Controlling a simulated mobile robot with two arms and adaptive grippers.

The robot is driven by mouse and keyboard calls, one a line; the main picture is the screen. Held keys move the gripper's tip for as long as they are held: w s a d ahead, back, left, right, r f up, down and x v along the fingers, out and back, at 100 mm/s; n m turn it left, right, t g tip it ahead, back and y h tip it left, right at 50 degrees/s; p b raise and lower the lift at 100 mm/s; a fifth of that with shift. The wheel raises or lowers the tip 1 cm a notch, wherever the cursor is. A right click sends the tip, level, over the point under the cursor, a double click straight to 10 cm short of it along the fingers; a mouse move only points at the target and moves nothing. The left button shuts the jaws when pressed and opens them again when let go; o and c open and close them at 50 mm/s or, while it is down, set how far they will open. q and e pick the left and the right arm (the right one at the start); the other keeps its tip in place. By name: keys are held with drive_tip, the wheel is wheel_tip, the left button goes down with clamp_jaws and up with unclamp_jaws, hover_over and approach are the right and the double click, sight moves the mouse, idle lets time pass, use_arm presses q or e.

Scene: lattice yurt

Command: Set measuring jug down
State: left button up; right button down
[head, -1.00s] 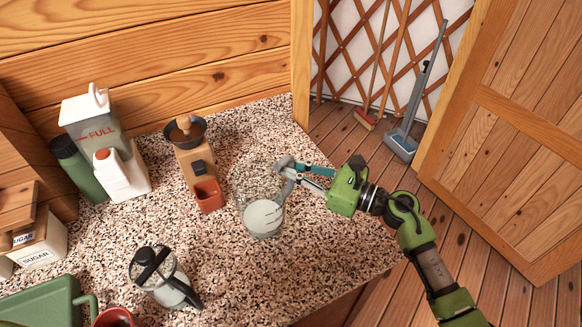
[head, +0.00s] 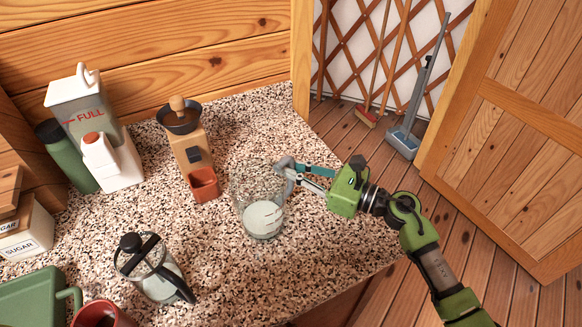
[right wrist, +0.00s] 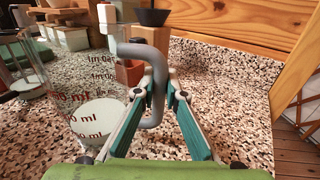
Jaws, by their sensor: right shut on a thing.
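The measuring jug (head: 262,215) is clear glass with white liquid in the bottom, at the middle of the speckled counter (head: 235,265) in the head view. It looks upright; I cannot tell whether its base touches the counter. My right gripper (head: 290,172) is shut on the jug's grey handle. In the right wrist view the two fingers (right wrist: 160,88) close on the grey handle (right wrist: 150,60), and the jug's glass with red markings (right wrist: 85,100) is at the left. My left gripper is not in view.
A coffee grinder (head: 190,150) with a red cup stands behind the jug. A French press (head: 150,270) is front left. A white jug marked FULL (head: 85,110) and a green bottle (head: 68,157) are at the back left. Counter to the jug's right is clear up to its edge.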

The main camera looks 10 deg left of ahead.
drive_tip(key=shift+f+b, duration=0.3)
drive_tip(key=shift+b, duration=0.15)
drive_tip(key=c, duration=2)
unclamp_jaws()
drive_tip(key=v, duration=1.2)
